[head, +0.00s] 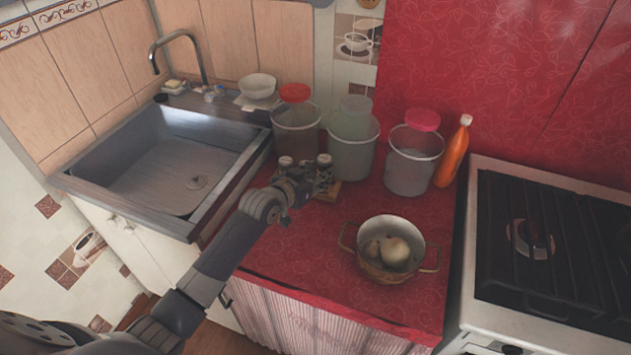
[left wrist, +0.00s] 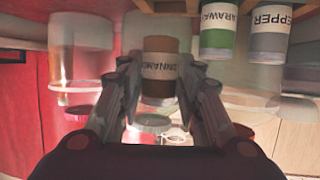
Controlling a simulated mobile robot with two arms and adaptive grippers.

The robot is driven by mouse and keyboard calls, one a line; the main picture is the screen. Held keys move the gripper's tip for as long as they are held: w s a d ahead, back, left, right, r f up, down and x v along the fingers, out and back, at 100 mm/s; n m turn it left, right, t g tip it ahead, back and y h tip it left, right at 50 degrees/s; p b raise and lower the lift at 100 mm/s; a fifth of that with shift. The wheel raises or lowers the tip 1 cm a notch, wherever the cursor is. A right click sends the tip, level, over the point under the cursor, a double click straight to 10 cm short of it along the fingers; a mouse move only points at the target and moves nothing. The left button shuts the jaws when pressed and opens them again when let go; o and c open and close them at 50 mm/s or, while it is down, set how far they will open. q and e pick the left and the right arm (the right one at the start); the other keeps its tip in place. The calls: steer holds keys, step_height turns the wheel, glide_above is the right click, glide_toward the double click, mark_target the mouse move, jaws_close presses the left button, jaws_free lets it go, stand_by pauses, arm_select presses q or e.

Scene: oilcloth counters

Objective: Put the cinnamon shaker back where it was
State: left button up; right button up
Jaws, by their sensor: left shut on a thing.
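My left gripper (head: 305,176) is over the red counter, in front of the clear canisters. In the left wrist view it is shut on the brown cinnamon shaker (left wrist: 160,72), which sits between the two fingers with its white label showing. In the head view the fingers hide most of this shaker. A green caraway shaker (left wrist: 218,32) and a grey pepper shaker (left wrist: 269,32) stand side by side to the right of it in the left wrist view. A light wooden piece (head: 332,190) shows partly beneath the gripper. My right gripper is in neither view.
Clear canisters stand behind: one with a red lid (head: 297,130), one pale green (head: 352,148), one with a pink lid (head: 412,165). An orange bottle (head: 454,152), a pot of onions (head: 381,266) and a stove (head: 545,250) are right. A sink (head: 165,170) is left.

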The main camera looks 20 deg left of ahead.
arm_select(q)
steer(key=f, duration=0.2)
steer(key=shift+w+a+f, duration=0.3)
steer(key=shift+f, duration=0.5)
steer(key=shift+f, duration=0.35)
steer(key=o, duration=0.8)
steer(key=shift+r, duration=0.2)
steer(key=v, duration=1.2)
steer(key=shift+r, duration=0.1)
